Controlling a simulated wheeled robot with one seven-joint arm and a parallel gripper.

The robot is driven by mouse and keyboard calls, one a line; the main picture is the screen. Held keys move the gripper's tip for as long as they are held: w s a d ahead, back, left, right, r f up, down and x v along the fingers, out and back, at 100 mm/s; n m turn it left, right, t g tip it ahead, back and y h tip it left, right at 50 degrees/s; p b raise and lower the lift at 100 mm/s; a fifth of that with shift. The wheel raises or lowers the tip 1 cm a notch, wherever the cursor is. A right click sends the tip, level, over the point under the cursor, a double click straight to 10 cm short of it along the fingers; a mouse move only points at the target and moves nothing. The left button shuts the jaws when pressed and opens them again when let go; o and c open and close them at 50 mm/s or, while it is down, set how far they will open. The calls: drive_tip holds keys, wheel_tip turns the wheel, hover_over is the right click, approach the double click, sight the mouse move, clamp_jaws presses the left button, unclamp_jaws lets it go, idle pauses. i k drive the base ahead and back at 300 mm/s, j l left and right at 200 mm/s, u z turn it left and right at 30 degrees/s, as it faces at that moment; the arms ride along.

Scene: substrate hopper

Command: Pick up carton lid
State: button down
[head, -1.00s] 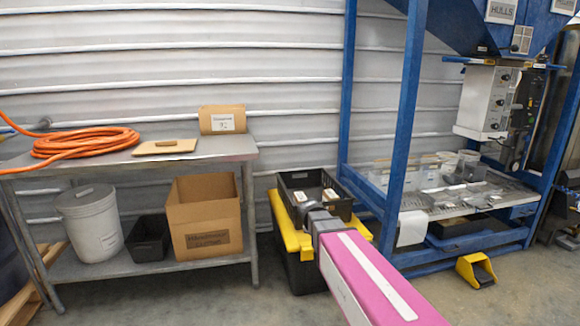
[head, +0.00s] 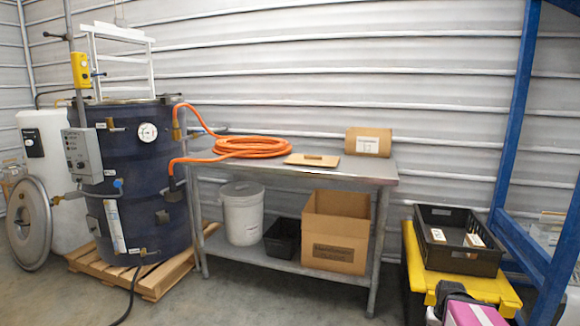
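The carton lid (head: 312,160) appears to be the flat tan cardboard piece with a small dark mark. It lies flat on the metal table (head: 382,172), right of the orange hose coil. An open-topped brown carton (head: 335,232) stands on the shelf below. My gripper (head: 450,290) is low at the right edge region, by the yellow-topped stand, at the end of my pink arm. It is well apart from the lid, to its lower right. Its fingers are not clear, so I cannot tell whether it is open.
The orange hose (head: 250,147) coils beside the lid and runs to a dark tank (head: 140,180) at left. A small labelled carton (head: 368,142) stands behind the lid. A black crate (head: 460,240) sits on the yellow-topped stand (head: 480,285). A blue frame (head: 515,110) rises at right.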

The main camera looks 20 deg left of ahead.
sight(331, 162)
drive_tip(key=u, duration=0.95)
